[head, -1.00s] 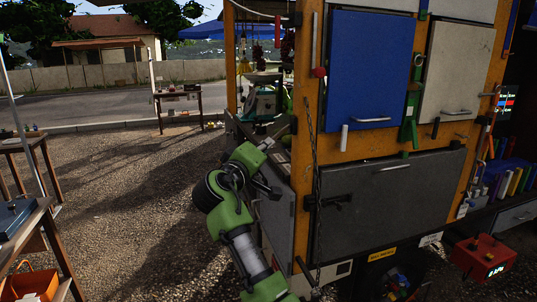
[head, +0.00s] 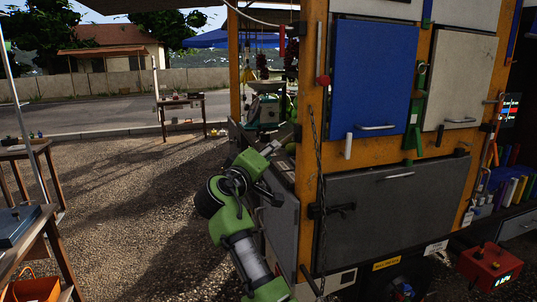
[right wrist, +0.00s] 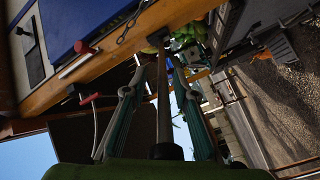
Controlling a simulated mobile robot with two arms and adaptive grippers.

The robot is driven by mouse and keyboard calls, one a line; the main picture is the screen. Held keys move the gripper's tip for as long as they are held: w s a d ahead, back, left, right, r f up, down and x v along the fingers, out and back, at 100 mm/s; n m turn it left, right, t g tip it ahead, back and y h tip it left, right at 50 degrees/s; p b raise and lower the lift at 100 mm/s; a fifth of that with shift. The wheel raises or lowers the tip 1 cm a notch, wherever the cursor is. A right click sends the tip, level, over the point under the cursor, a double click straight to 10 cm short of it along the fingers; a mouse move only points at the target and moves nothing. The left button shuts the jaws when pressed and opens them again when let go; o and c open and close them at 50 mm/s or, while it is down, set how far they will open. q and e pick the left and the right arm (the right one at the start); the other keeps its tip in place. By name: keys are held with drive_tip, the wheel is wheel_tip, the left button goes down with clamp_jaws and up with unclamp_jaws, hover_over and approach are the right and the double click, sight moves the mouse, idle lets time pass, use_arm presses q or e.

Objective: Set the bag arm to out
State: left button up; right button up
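A dark bar, which I take to be the bag arm (head: 284,138), sticks out from a dark block on the truck's orange corner post. In the right wrist view the bar (right wrist: 163,100) runs lengthwise between the two fingers toward the palm. My right gripper (head: 271,150) is at this bar; in its wrist view the fingers (right wrist: 160,72) stand apart on both sides of it. A gap shows beside the bar, and I see no firm contact. The gripper partly hides the bar in the head view. My left gripper is not in view.
The truck side has a blue door (head: 372,80), a grey lower panel (head: 390,210) and a hanging chain (head: 318,170) close to my arm. A red-knobbed lever (head: 323,80) is on the post above. Gravel ground (head: 120,190) is open on the left.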

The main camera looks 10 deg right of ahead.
wheel_tip(320, 180, up, 10)
drive_tip(key=shift+s+f, duration=0.1)
idle(0.4)
